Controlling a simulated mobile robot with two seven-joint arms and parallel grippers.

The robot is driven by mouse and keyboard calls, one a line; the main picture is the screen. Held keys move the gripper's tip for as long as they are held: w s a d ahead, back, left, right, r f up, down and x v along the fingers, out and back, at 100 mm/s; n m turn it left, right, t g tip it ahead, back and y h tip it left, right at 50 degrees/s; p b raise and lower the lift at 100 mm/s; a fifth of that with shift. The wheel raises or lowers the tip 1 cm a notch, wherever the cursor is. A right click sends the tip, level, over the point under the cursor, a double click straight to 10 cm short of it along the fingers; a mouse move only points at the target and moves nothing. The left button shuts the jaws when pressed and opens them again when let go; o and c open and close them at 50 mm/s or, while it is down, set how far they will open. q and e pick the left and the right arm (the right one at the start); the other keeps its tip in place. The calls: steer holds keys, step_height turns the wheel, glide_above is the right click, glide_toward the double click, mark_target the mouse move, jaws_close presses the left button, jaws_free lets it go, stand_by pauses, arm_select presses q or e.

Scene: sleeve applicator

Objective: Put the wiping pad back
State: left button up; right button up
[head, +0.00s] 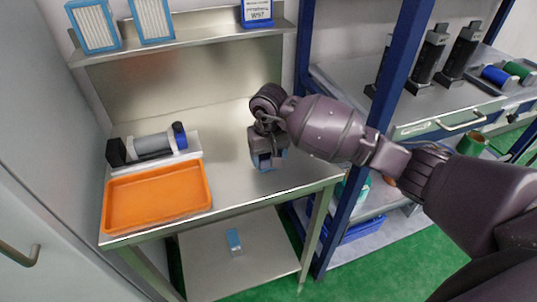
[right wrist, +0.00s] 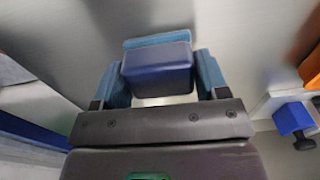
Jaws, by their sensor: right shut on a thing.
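My right gripper (head: 266,155) is over the right part of the steel bench (head: 228,135), fingers pointing down. In the right wrist view its two blue-tipped fingers (right wrist: 162,82) are shut on a dark blue block with a lighter blue layer, which I take to be the wiping pad (right wrist: 157,64). In the head view the pad is mostly hidden by the gripper, and I cannot tell whether it touches the bench. My left gripper is not in view.
An orange tray (head: 157,197) and a grey cylinder in a black-ended holder (head: 152,144) occupy the bench's left side. A small blue block (head: 234,240) is on the lower shelf. Blue-framed panels (head: 93,25) stand on the upper shelf. A blue post (head: 392,90) rises at right.

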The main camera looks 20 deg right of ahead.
mark_target(269, 154)
steer(key=shift+f, duration=0.15)
steer(key=o, duration=0.9)
step_height(269, 154, up, 12)
steer(key=shift+r, duration=0.2)
steer(key=shift+s+f, duration=0.1)
steer(key=shift+s, duration=0.05)
